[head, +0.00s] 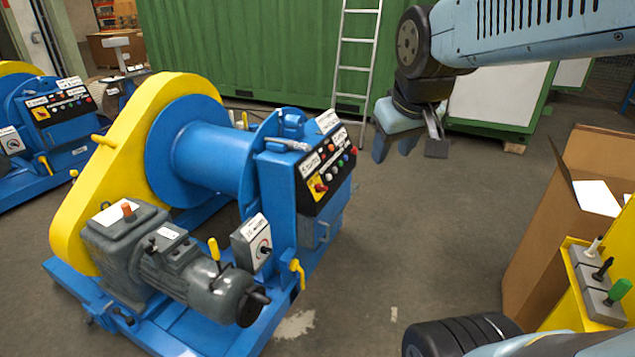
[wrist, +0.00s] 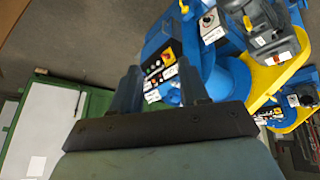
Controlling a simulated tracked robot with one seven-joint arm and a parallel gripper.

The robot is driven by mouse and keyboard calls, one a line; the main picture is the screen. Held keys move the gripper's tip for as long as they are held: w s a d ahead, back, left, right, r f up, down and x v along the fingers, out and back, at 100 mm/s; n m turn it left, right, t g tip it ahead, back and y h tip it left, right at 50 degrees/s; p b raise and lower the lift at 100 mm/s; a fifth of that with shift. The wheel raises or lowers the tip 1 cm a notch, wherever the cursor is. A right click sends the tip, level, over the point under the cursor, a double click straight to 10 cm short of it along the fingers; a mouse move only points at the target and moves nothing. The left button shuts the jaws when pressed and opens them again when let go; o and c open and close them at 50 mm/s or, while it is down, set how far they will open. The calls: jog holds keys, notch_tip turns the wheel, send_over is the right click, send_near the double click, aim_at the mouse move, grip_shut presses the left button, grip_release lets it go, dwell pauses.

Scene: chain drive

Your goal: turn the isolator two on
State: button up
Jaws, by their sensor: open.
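A grey isolator box (head: 251,243) with a dark rotary knob and a white label stands on the front of the near blue winch. It also shows near the top of the wrist view (wrist: 211,24). A similar box (head: 11,141) is on the second winch at the far left. The labels are too small to read, so I cannot tell which is isolator two, nor the knob positions. My gripper (head: 410,147) is open and empty in the air, right of the near winch and apart from it. In the wrist view its fingers (wrist: 160,80) point toward the winch.
The near winch (head: 205,150) carries a black button panel (head: 325,170), a yellow guard (head: 75,205), a grey motor (head: 185,265) and yellow levers. A ladder (head: 357,60) leans on a green container (head: 240,45). A cardboard box (head: 545,230) stands right. Floor between is clear.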

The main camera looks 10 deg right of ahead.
jog(key=w+f+n, duration=0.3)
jog(key=w+n, duration=0.1)
jog(key=w, duration=1)
jog(key=n+t+y, duration=0.2)
jog(key=n+y, duration=0.2)
jog(key=n, duration=0.7)
send_over(323, 187)
jog(key=s+d, duration=0.4)
jog(key=s, duration=0.5)
notch_tip(323, 187, down, 32)
jog(key=x, duration=1.3)
jog(key=shift+w+f, duration=0.1)
jog(key=shift+w, duration=0.25)
jog(key=shift+a, duration=0.1)
jog(key=shift+c, duration=0.4)
